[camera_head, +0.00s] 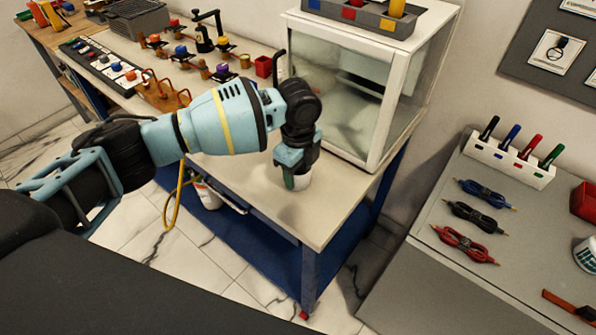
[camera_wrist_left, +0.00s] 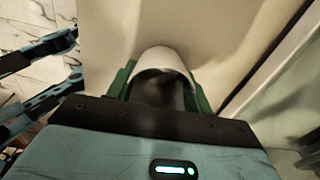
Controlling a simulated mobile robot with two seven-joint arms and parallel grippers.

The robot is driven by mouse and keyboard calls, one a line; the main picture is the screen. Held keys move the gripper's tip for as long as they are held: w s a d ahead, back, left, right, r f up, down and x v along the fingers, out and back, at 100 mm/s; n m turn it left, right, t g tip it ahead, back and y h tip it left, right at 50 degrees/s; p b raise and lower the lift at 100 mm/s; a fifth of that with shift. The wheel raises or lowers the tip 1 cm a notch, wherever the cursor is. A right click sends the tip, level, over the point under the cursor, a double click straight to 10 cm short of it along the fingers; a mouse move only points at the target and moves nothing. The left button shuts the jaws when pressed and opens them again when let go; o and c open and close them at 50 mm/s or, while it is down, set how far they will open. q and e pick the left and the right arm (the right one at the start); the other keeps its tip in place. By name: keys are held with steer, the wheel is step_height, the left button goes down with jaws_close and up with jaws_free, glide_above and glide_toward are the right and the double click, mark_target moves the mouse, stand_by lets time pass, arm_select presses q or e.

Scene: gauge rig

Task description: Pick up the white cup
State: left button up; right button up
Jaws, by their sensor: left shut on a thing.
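The white cup (camera_head: 304,177) is at the table's front part in the head view, mostly hidden behind my left gripper (camera_head: 297,180). In the left wrist view the white cup (camera_wrist_left: 165,58) sits between the green fingers of my left gripper (camera_wrist_left: 163,85), which is shut on it. The cup's rim and dark inside face the wrist camera. I cannot tell whether its base touches the table. My right gripper is in neither view.
A glass-sided case (camera_head: 384,103) stands on the table (camera_head: 330,216) close to the right of the gripper. A grey bench (camera_head: 430,260) at the right holds coiled leads and a marker rack (camera_head: 509,160). The tabletop's front corner is bare.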

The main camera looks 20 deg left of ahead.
arm_select(q)
steer(key=shift+r, duration=0.65)
step_height(320, 180, up, 2)
steer(key=shift+r, duration=0.25)
steer(key=s+a+r, duration=0.1)
steer(key=s+a, duration=1)
steer(key=shift+a+p, duration=0.4)
steer(key=shift+p, duration=0.05)
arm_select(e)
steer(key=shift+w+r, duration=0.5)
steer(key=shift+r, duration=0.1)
